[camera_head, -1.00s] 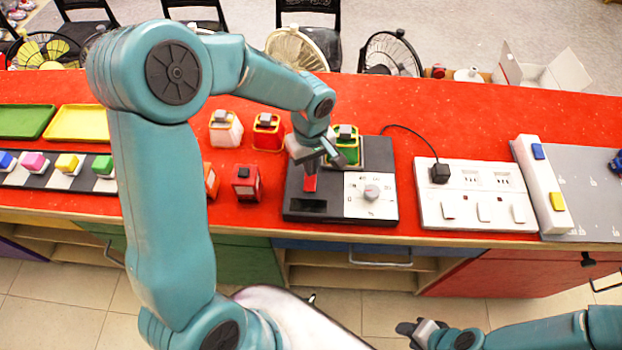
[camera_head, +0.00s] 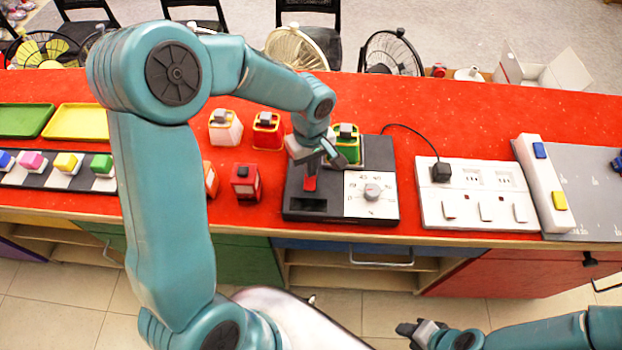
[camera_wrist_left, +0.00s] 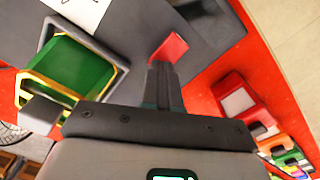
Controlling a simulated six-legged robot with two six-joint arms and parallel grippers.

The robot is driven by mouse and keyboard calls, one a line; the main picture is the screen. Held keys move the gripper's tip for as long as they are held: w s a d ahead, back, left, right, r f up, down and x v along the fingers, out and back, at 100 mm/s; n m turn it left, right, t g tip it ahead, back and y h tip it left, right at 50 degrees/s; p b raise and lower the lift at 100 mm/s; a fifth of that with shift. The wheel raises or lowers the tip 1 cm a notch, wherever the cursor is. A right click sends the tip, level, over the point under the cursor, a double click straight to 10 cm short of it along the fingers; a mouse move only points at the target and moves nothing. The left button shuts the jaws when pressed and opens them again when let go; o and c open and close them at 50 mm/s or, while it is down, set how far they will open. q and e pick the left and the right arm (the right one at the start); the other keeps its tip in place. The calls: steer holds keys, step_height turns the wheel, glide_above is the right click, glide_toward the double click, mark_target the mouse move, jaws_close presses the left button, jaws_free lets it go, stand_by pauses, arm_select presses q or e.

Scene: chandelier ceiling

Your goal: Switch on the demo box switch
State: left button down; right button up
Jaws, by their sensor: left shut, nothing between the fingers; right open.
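The demo box (camera_head: 345,212) is a dark box on the red counter with a white dial panel (camera_head: 372,195) on its right half. Its red switch (camera_head: 310,183) is on the left half and also shows in the left wrist view (camera_wrist_left: 170,48). My left gripper (camera_head: 314,166) is shut and empty, pointing down over the box with its tips right by the red switch. In the left wrist view the closed fingers (camera_wrist_left: 163,80) end at the switch's near edge; I cannot tell whether they touch. My right gripper (camera_head: 418,328) is open and empty, low in front of the counter.
A green and yellow block (camera_head: 347,143) sits in the box's back socket, close beside my left gripper. Red blocks (camera_head: 246,182) stand to the left. A white power strip (camera_head: 474,195) with a black plug (camera_head: 440,172) lies to the right. The counter behind the box is clear.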

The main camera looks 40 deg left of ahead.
arm_select(q)
steer(key=shift+f+b, duration=0.65)
steer(key=shift+r+p, duration=0.6)
steer(key=shift+r, duration=0.2)
steer(key=shift+r+p, duration=1.65)
steer(key=shift+r, duration=1.15)
steer(key=shift+f, duration=0.1)
steer(key=shift+s, duration=0.15)
